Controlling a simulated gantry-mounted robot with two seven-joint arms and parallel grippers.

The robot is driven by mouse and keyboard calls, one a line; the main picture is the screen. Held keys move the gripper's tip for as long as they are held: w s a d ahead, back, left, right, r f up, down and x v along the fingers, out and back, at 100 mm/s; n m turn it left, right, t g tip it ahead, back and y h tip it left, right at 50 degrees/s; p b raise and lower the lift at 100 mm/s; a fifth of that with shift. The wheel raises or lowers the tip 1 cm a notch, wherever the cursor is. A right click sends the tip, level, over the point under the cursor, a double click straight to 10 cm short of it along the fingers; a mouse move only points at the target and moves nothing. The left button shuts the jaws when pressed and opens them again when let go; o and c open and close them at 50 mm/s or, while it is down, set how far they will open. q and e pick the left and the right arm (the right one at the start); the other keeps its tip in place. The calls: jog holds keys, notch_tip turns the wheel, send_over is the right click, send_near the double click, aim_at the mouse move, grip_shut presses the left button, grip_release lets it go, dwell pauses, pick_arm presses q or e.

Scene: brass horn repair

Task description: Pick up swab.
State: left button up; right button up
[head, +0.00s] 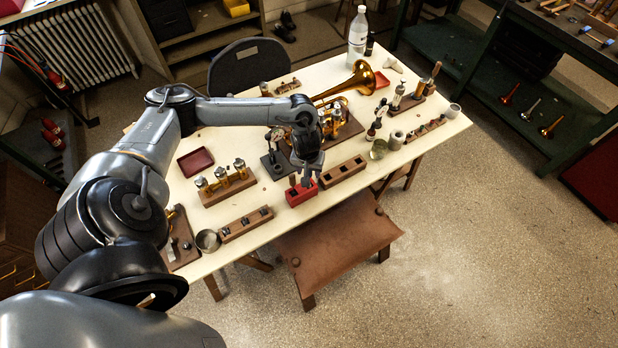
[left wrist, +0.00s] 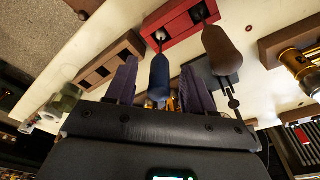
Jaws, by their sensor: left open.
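My left gripper (head: 308,170) points down over a red block (head: 301,194) at the front edge of the table. In the left wrist view the red block (left wrist: 185,28) has square holes with two handled tools standing in them. A dark blue handle (left wrist: 160,78) lies between the two purple fingers of my left gripper (left wrist: 159,68); a pale spot shows at its block end. It may be the swab, but I cannot tell for sure. The fingers are open, with gaps beside the handle. A brown handle (left wrist: 222,50) stands just outside the right finger. My right gripper is not in view.
A wooden block with holes (head: 343,172) stands right of the red block. A wooden rack with brass valves (head: 226,186) is to the left. A brass horn (head: 345,88) lies behind. A glass jar (head: 378,149) stands further right. A brown-topped stool (head: 335,246) is in front.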

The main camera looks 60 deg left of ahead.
pick_arm(q)
jog(key=shift+w+a+f, duration=0.1)
jog(key=shift+w+f, duration=0.05)
jog(key=shift+f, duration=0.8)
grip_shut()
jog(key=shift+r, duration=0.1)
